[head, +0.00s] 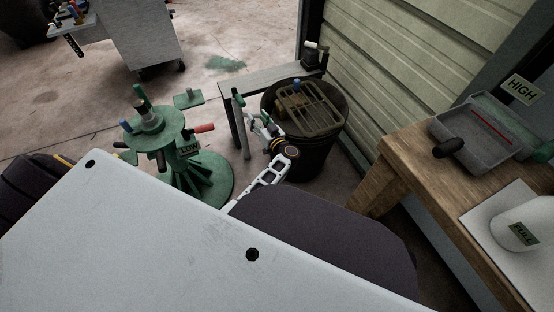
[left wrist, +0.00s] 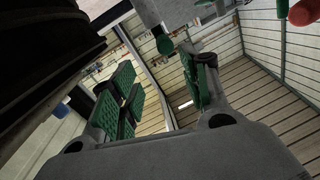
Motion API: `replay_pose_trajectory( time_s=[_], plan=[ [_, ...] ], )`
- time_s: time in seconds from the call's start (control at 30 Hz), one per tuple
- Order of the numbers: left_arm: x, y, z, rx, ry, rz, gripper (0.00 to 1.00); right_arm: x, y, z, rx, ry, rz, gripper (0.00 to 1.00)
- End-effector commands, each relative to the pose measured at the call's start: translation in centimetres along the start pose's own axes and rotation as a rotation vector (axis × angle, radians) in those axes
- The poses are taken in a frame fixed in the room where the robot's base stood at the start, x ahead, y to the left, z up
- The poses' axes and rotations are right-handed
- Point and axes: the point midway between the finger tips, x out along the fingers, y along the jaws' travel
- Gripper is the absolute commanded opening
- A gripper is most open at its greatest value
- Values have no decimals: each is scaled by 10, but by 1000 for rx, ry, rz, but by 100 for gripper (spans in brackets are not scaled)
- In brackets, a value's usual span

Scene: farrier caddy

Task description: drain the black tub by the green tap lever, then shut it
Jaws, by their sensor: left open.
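The black tub (head: 312,155) stands on the floor at upper middle of the head view, beside the end of a narrow grey bench. A dark ribbed shape at upper left of the left wrist view looks like its side (left wrist: 40,50). A green lever (head: 238,98) shows at the bench end, left of the tub; a green rounded end in the left wrist view may be the same lever (left wrist: 163,43). My left gripper (head: 259,122) is beside the tub, near the lever. Its green-padded fingers are apart and empty in the left wrist view (left wrist: 160,80). Contact with the lever is not seen. The tap outlet is hidden.
A wire rack (head: 322,118) lies over the tub's mouth. A green stand (head: 190,165) with a red handle (head: 204,128) is left of my gripper. A wooden bench (head: 405,165) with a grey tray (head: 470,145) and a white jug (head: 518,228) is at right.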

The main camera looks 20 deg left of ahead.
Motion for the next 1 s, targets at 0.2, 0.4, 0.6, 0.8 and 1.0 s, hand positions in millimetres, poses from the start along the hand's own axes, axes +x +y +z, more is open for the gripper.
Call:
replay_pose_trajectory(
  time_s=[0.2, 0.4, 0.6, 0.8, 1.0],
  plan=[
    [-2, 2, -2, 2, 16, 30, 46, -7, 0, -1, 0, 0, 0, 64],
    [-6, 4, -3, 4, 32, 69, 46, -16, -1, -3, 0, 0, 0, 64],
    [-10, 8, -3, 8, 48, 119, 46, -25, -1, -5, 0, 0, 0, 64],
    [-16, 12, -3, 11, 61, 172, 46, -35, -2, -6, 0, 0, 0, 64],
    [-22, 15, -1, 17, 70, 226, 46, -44, -2, -8, 0, 0, 0, 64]
  ],
)
